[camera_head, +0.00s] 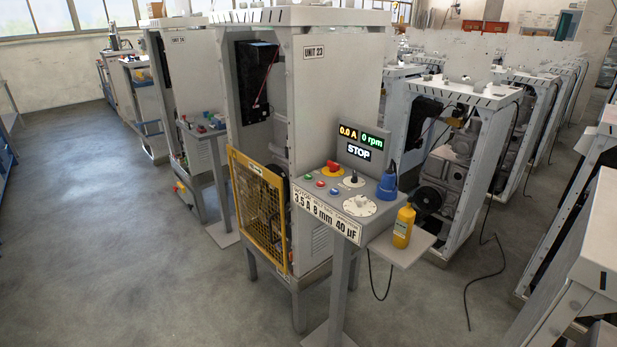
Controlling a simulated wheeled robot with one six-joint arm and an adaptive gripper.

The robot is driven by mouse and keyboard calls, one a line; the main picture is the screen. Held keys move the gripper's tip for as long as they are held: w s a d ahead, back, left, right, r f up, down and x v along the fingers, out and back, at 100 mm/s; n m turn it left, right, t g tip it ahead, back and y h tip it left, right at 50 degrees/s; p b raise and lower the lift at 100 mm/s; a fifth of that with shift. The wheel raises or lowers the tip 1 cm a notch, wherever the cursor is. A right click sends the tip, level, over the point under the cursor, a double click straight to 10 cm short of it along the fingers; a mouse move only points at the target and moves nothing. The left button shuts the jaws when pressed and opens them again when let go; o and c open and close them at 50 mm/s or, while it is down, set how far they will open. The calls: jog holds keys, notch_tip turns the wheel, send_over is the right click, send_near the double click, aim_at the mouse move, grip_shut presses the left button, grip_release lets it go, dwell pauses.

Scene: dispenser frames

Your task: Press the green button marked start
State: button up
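A dispenser frame labelled UNIT 23 (335,85) stands in the middle of the view. A sloped grey control panel (372,217) on a post stands at its front right. A small green button (307,177) is at the panel's left end; any marking on it is too small to read. Beside it, to the right and lower, are a red button (320,184) and a blue button (333,191). A red mushroom button on a yellow base (332,167) sits behind them. The display (363,141) reads 0.0 A, 0 rpm and STOP. My gripper is not in view.
A yellow mesh guard (257,208) covers the frame's lower front. A yellow bottle (403,227) stands on a side shelf (412,250), with a cable hanging below. UNIT 24 (190,95) stands behind left with its own panel. More frames crowd the right; open floor (110,230) lies left.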

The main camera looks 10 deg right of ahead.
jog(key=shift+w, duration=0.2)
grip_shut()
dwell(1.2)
